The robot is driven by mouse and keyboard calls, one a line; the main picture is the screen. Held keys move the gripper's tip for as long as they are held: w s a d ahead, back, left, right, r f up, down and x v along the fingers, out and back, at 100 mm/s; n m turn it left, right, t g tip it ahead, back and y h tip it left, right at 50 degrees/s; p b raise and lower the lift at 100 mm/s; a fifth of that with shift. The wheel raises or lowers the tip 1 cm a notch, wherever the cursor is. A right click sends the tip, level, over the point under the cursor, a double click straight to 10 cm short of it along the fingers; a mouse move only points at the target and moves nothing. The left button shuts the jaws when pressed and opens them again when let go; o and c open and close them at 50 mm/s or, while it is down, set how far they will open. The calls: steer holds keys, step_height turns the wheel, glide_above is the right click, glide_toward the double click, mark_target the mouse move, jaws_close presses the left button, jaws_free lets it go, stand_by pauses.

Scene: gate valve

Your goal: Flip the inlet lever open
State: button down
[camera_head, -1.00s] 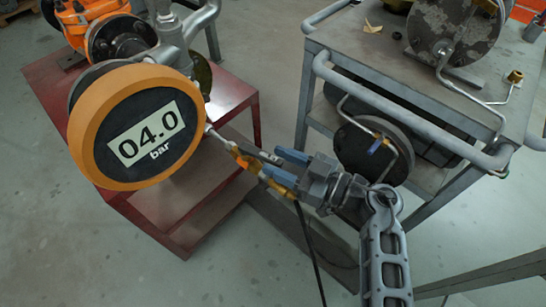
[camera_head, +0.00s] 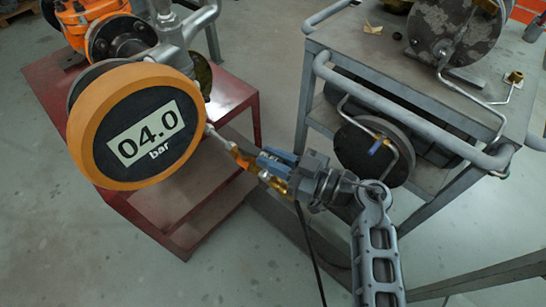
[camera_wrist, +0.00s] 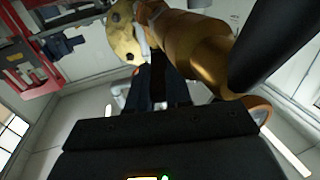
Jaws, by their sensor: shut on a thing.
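The brass valve fitting (camera_head: 244,157) sits on a thin pipe to the right of the round gauge in the head view. It shows large and close in the wrist view (camera_wrist: 195,42). My gripper (camera_head: 267,163) is at the right end of this fitting. Its blue fingers are shut on the inlet lever, which is mostly hidden between them. The fingers also show dark in the wrist view, beside the brass body. I cannot tell the lever's exact angle.
The orange-rimmed gauge (camera_head: 128,127) reads 04.0 bar, just left of my gripper. A red stand (camera_head: 165,220) is below it. A black cable hangs below my gripper.

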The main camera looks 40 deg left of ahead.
stand_by(0.4)
steer(key=shift+s+r+t+p, duration=0.2)
steer(key=shift+r+t+p, duration=0.1)
steer(key=shift+p, duration=0.55)
steer(key=shift+s+m+t+p, duration=0.25)
steer(key=shift+m+t+p, duration=0.4)
steer(key=shift+p, duration=0.55)
steer(key=shift+s+m+t+p, duration=0.25)
steer(key=shift+m+t+p, duration=0.2)
steer(key=shift+t+p, duration=0.4)
steer(key=shift+s+f+m+t+p, duration=0.15)
steer(key=shift+f+m+t+p, duration=0.15)
steer(key=shift+t+p, duration=0.15)
steer(key=c, duration=1)
jaws_free()
steer(key=shift+c, duration=0.2)
